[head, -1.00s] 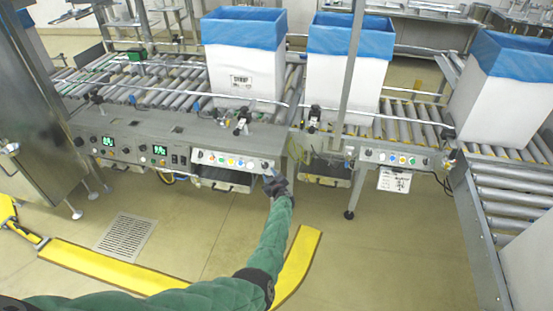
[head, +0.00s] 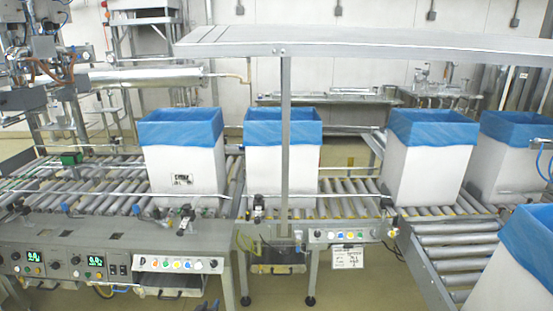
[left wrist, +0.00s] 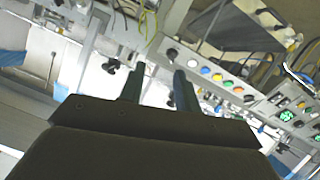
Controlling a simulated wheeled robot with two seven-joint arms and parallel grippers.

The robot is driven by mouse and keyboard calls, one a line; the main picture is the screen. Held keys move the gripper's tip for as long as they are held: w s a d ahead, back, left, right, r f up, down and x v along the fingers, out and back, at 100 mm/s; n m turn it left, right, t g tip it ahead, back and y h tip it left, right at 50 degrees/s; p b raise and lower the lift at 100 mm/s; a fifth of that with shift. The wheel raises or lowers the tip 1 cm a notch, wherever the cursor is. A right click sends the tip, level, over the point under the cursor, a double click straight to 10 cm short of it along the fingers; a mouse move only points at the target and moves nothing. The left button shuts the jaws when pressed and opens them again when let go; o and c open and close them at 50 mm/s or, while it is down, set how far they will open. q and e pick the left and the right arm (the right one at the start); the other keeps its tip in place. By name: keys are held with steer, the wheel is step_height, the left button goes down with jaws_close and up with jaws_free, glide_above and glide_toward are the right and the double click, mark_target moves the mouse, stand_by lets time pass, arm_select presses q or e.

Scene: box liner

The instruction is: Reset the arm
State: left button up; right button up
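My left gripper (left wrist: 159,70) shows in the left wrist view. Its two dark fingers stand apart, and I see nothing held between them. Beyond the fingers is a light panel with coloured buttons (left wrist: 217,77), seen tilted. In the head view now, neither arm nor gripper shows. The matching button panel (head: 178,264) is on the front of the conveyor at the lower left. My right gripper is in no frame.
White boxes with blue liners (head: 182,165) (head: 283,168) (head: 430,165) stand on the roller conveyor (head: 85,180). More lined boxes are at the right. A metal post (head: 285,130) carries an overhead beam (head: 350,45). A side roller lane (head: 455,253) runs at the lower right.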

arm_select(q)
steer(key=s+d+r+m+g, duration=0.1)
steer(key=s+r+g, duration=0.3)
steer(key=s, duration=1.1)
steer(key=s+d+r+m+g+y, duration=0.1)
steer(key=s+r+m+g, duration=0.3)
steer(key=s, duration=1.1)
steer(key=s+d+r+n+g, duration=0.15)
steer(key=s+r, duration=0.45)
steer(key=s, duration=0.9)
steer(key=s+d+f+g, duration=0.1)
steer(key=s+f, duration=0.1)
steer(key=f, duration=1.9)
steer(key=s+d+f+g, duration=0.2)
steer(key=s+f, duration=0.1)
steer(key=f, duration=1.8)
steer(key=shift+s+m, duration=0.25)
steer(key=shift+m, duration=0.1)
